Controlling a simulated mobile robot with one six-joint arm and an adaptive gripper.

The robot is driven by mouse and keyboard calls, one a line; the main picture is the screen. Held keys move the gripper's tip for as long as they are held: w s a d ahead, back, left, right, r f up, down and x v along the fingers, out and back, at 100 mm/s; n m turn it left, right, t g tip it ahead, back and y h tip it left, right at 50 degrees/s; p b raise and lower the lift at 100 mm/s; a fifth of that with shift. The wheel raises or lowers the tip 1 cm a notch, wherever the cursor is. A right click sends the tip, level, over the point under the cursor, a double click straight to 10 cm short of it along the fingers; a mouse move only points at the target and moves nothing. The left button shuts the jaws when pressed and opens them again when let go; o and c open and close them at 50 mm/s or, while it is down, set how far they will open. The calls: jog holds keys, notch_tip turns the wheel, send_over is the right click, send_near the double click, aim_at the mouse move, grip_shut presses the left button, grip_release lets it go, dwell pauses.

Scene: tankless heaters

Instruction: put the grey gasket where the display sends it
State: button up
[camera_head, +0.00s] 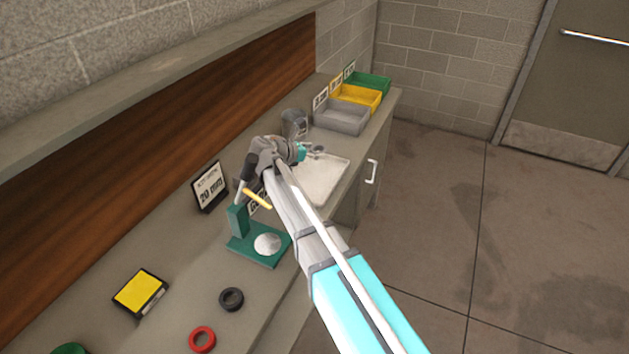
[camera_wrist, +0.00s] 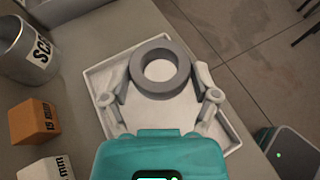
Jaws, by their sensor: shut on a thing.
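My gripper (camera_wrist: 163,84) is shut on the grey gasket (camera_wrist: 160,91), a thick ring between its two pale fingers in the wrist view. The gasket is over the white tray (camera_wrist: 97,82); whether it touches the tray I cannot tell. In the head view my gripper (camera_head: 309,150) is over the tray (camera_head: 328,180), and the gasket is too small to make out. The display (camera_head: 209,187) reads "20 mm" under a smaller line. Grey (camera_head: 342,119), yellow (camera_head: 358,97) and green (camera_head: 369,83) bins stand at the far end with labels too small to read.
A grey scrap cup (camera_head: 295,123) stands beside the tray. The wrist view shows an orange block (camera_wrist: 34,122) marked "15 mm" and a white block (camera_wrist: 48,169). A green stand (camera_head: 259,251), black ring (camera_head: 231,299), red ring (camera_head: 202,340) and yellow pad (camera_head: 139,291) are nearer.

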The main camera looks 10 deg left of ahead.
jog(key=shift+f+b, duration=1.3)
jog(key=shift+f, duration=0.3)
jog(key=o, duration=1.1)
jog(key=shift+c, duration=0.2)
jog(key=shift+w, duration=0.15)
